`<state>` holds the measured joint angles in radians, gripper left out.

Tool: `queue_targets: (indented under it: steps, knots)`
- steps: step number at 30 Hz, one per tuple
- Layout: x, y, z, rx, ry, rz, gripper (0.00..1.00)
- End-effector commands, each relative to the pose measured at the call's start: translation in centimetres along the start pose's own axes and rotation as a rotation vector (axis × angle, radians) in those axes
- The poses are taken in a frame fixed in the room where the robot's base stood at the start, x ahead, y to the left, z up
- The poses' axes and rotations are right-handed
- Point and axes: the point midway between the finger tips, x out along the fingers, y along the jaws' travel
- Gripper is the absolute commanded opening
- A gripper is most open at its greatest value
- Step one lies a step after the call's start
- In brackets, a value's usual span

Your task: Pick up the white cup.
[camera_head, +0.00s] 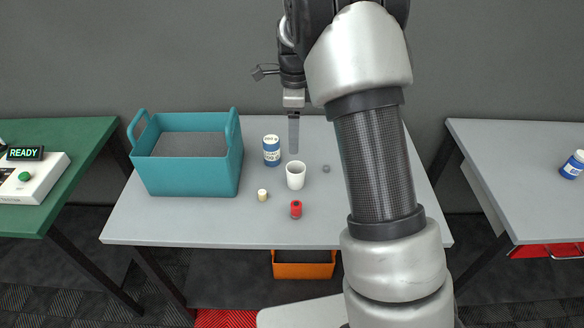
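The white cup (296,176) stands upright and open at the top on the grey table (190,227). My gripper (293,150) points downward above and behind the cup in the picture. Its finger seems to end just above the cup's rim, apart from it. Only one finger outline shows, so its opening is unclear. Nothing is seen held in it.
A blue-white jar (272,151) stands close left of the cup. A cork-coloured piece (262,195), a red bottle (296,210) and a small grey piece (326,169) surround it. A teal basket (190,178) stands left. An orange bin (304,270) sits below.

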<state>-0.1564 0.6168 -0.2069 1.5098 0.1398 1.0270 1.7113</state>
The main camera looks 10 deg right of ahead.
Motion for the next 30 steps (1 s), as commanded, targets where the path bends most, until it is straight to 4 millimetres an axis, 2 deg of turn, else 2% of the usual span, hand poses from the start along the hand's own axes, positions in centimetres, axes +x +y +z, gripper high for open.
queue_targets:
  steps: [15,23,30]
  knots:
    - [10.2,0.1,-0.1,0.005,0.002,0.006,0.64]
    - [12.2,-0.1,-0.1,0.004,0.001,0.003,0.64]
    - [15.6,-0.7,-0.7,0.005,0.001,0.006,0.64]
